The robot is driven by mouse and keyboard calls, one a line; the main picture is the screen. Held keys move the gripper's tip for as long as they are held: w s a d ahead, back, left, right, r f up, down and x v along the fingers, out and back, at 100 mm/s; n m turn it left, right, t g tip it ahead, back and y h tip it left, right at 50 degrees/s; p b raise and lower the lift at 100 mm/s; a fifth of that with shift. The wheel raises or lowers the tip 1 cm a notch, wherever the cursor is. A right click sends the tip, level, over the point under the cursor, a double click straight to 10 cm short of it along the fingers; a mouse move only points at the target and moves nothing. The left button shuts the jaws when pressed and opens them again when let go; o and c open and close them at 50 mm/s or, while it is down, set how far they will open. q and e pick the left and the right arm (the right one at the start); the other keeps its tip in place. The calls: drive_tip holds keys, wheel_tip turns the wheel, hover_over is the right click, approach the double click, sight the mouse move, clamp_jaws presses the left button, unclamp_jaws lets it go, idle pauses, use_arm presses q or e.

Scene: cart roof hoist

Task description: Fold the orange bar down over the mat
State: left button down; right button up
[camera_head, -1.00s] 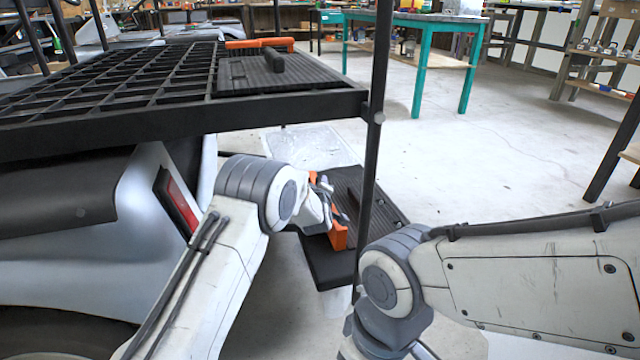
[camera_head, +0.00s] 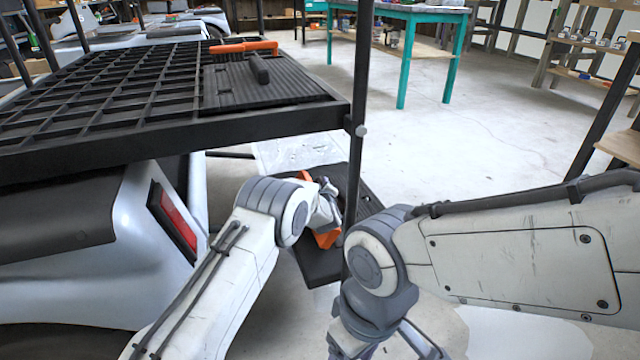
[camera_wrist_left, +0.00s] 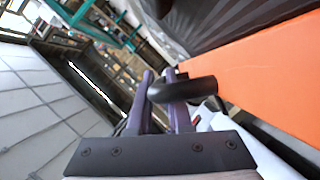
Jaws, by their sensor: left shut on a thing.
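A black ribbed mat (camera_head: 300,94) with a raised black handle (camera_head: 260,70) lies on the roof rack, and an orange bar (camera_head: 243,47) lies along its far edge. A second black slab (camera_head: 318,268) sits lower, behind the car, with an orange bar (camera_head: 328,238) on it. My left gripper (camera_head: 327,205) is at this lower orange bar. In the left wrist view its fingers (camera_wrist_left: 160,80) are shut on a short black rod (camera_wrist_left: 190,90) beside an orange face (camera_wrist_left: 270,75). What the rod joins is unclear.
A black upright post (camera_head: 358,110) stands at the rack corner, close to both my arms. The rack (camera_head: 90,90) overhangs the car's rear. A teal table (camera_head: 405,60) stands farther back, and the floor to the right is open.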

use_arm(q)
drive_tip(key=shift+d, duration=0.15)
drive_tip(key=c, duration=0.8)
unclamp_jaws()
drive_tip(key=shift+c, duration=0.2)
drive_tip(key=shift+s+r+p, duration=0.2)
drive_tip(key=shift+s+p, duration=0.15)
drive_tip(key=p+v, duration=0.3)
drive_tip(key=v, duration=0.2)
drive_tip(key=shift+s+r, duration=0.15)
drive_tip(key=shift+s, duration=0.2)
drive_tip(key=shift+s+p, duration=0.4)
drive_tip(key=shift+s, duration=0.15)
